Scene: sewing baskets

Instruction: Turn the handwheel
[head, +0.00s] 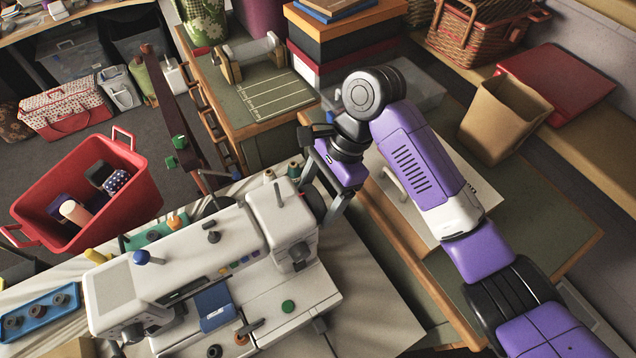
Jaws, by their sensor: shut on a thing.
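The white sewing machine (235,238) stands on the table, its rounded end toward my arm. The handwheel (315,203) is a dark disc on that right end, partly hidden by my fingers. My gripper (322,205), below a purple wrist, reaches down to this end of the machine. Its grey fingers are on the handwheel, one at each side, and it is shut on it. The exact finger contact is small and partly hidden.
A red bin (140,195) with sewing items stands at the left. A blue tray (42,312) lies at the lower left. Thread spools stand behind the machine. A white case (405,222) lies right of my gripper. Stacked boxes (345,45) stand behind.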

